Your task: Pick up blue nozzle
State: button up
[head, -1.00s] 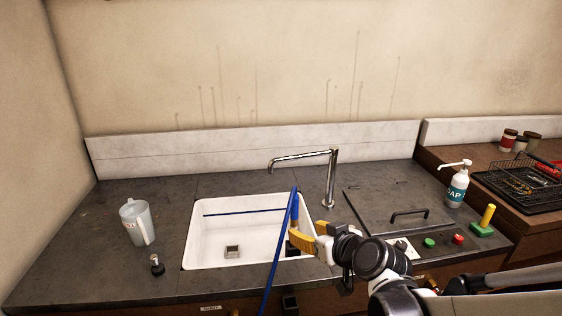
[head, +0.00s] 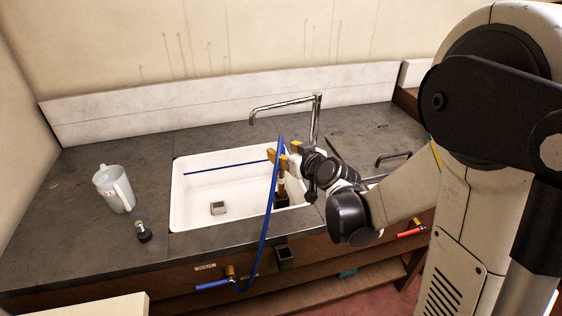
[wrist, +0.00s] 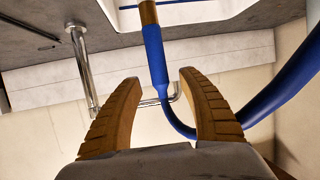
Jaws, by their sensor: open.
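The blue nozzle (wrist: 153,48) hangs from a blue hose, with a brass tip pointing toward the sink. In the wrist view it lies between the lines of my two fingers, with its hose end near the fingertips. My gripper (wrist: 158,80) is open, and I see no clear contact with the nozzle. In the head view my gripper (head: 283,156) is over the back right part of the sink. The blue hose (head: 264,232) rises from the counter front and bends over there. The hose and fingers partly hide the nozzle in that view.
The white sink (head: 180,205) is set in a dark counter (head: 60,225). A chrome faucet (head: 316,118) stands close behind my gripper. A clear jug (head: 114,190) and a small dark-based object (head: 143,232) stand left of the sink. The counter's left side has free room.

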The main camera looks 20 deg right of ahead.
jog(key=shift+x, duration=0.9)
jog(key=shift+s+r, duration=0.1)
grip_shut()
